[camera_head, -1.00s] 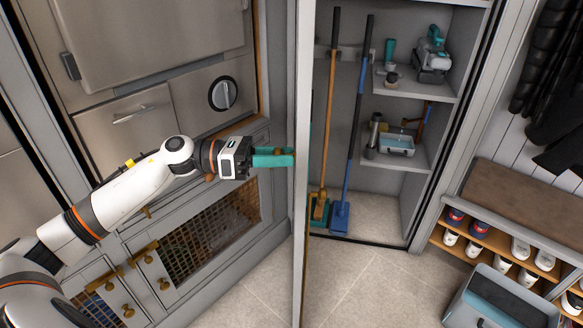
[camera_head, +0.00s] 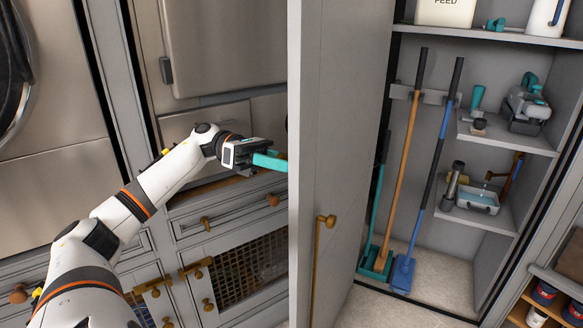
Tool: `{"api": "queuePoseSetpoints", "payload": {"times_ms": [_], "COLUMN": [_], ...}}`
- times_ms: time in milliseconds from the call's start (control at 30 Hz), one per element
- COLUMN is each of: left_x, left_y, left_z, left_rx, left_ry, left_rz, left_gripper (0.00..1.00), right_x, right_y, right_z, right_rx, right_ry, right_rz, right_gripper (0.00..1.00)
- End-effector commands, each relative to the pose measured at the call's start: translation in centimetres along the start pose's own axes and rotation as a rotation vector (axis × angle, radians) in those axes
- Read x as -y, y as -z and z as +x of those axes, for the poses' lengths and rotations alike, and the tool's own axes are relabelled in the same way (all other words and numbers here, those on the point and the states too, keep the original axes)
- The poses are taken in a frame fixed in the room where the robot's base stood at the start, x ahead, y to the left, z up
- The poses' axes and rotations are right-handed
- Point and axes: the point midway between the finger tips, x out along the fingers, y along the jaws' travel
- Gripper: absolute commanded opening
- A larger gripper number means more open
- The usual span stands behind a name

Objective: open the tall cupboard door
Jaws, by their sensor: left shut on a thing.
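The tall cupboard door (camera_head: 345,150) is grey and stands swung open, its near edge toward me. A long brass bar handle (camera_head: 316,262) shows on the face turned to the right. My right gripper is not in view.
Drawers and mesh-front cabinets (camera_head: 240,275) line the left.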

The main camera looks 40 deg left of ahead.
Motion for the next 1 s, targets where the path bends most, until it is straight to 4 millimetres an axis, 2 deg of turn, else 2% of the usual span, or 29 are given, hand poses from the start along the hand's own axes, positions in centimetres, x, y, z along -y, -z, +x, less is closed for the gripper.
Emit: {"api": "queuePoseSetpoints", "payload": {"times_ms": [333, 367, 500, 800, 1000], "left_x": [0.0, 0.0, 0.0, -0.1, -0.8], "left_y": [0.2, 0.2, 0.1, 0.3, 2.9], "left_z": [-0.1, -0.1, -0.1, 0.0, -0.1], "left_rx": [-0.006, -0.006, -0.005, -0.002, -0.002], "left_ry": [-0.001, -0.001, -0.002, -0.003, -0.003], "left_rz": [0.002, 0.002, 0.001, 0.001, 0.005], "left_gripper": [0.0, 0.35, 0.55, 0.55, 0.55], "right_x": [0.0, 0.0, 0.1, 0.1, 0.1], "right_y": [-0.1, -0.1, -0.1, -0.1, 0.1], "right_z": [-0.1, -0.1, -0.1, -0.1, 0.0], "right_rx": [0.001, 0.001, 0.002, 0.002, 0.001], "right_ry": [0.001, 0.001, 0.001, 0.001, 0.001], "right_rz": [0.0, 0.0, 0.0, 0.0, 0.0], "right_gripper": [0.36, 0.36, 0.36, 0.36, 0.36]}}
